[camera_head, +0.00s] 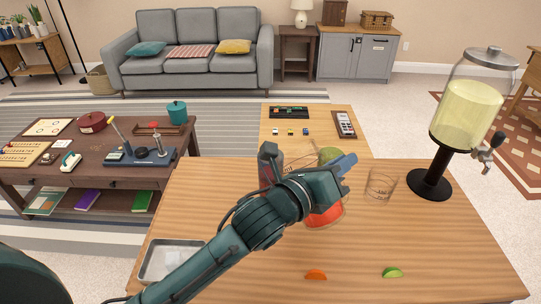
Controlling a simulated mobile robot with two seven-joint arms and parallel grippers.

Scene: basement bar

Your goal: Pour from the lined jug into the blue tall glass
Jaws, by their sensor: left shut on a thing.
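My left gripper (338,178) is shut on a vessel with red liquid (325,216), which looks like the jug. The gripper and wrist cover much of it, so its lines and handle cannot be made out. A clear tumbler with thin brown markings (381,184) stands upright to the right of the gripper, apart from it. A pinkish glass (268,174) shows partly behind my wrist. A green round thing (330,155) shows just beyond the gripper. I cannot tell which vessel is the blue tall glass. My right gripper is not in view.
A drink dispenser (468,115) on a black stand is at the table's right. A metal tray (150,262) lies at the front left. The front right of the wooden table (450,250) is clear.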

